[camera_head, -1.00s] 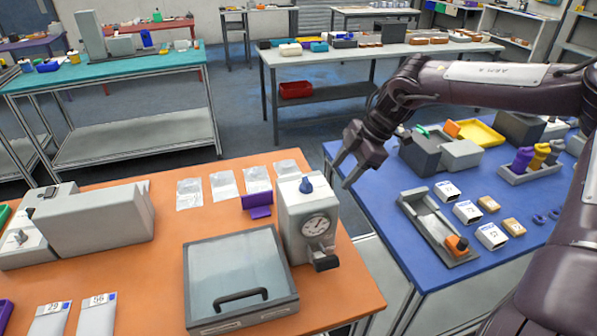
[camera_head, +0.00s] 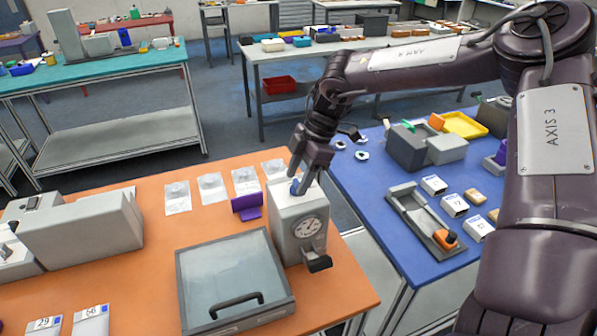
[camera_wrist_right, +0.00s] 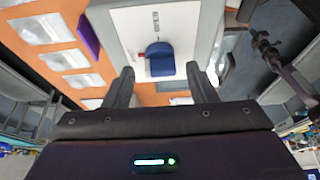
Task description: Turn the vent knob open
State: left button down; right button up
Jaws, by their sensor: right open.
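The blue vent knob (camera_head: 295,187) stands on top of a light grey box unit (camera_head: 287,212) with a round dial (camera_head: 307,227) on its front. My right gripper (camera_head: 302,187) is above the box, pointing down at the knob. In the right wrist view the knob (camera_wrist_right: 160,59) lies ahead of and between the two open fingers (camera_wrist_right: 160,88), with clear gaps on both sides. I cannot tell whether the fingertips are level with it. Small dark lettering shows on the box top beside the knob. My left gripper is not in view.
A glass-lidded case (camera_head: 235,275) with a black handle stands in front of the box. A purple stand (camera_head: 246,207) and several clear bags (camera_head: 212,188) are on the orange table at its left. A blue table (camera_head: 378,200) with trays is at the right.

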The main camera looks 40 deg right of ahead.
jog(key=shift+s, duration=0.1)
jog(key=c, duration=1)
jog(key=shift+o, duration=0.2)
jog(key=shift+f+m+b, duration=0.15)
jog(key=shift+m+b, duration=0.15)
jog(key=shift+b, duration=0.35)
jog(key=m+t+b, duration=0.1)
jog(key=m+b, duration=0.3)
jog(key=b, duration=0.1)
jog(key=m+t+h+b, duration=0.1)
jog(key=m+b, duration=0.3)
jog(key=b, duration=0.1)
jog(key=shift+s+a+f+t+h, duration=0.1)
jog(key=shift+a+t+h, duration=0.05)
jog(key=shift+t+h, duration=0.2)
jog(key=m+h+b, duration=0.1)
jog(key=m+b, duration=0.1)
jog(key=m+t+h+b, duration=0.1)
jog(key=m+b, duration=0.2)
jog(key=shift+a, duration=0.15)
jog(key=shift+r+m+h+b, duration=0.2)
jog(key=shift+m+h+b, duration=0.55)
jog(key=shift+m+b, duration=1.2)
jog(key=shift+m, duration=0.35)
jog(key=shift+r, duration=0.1)
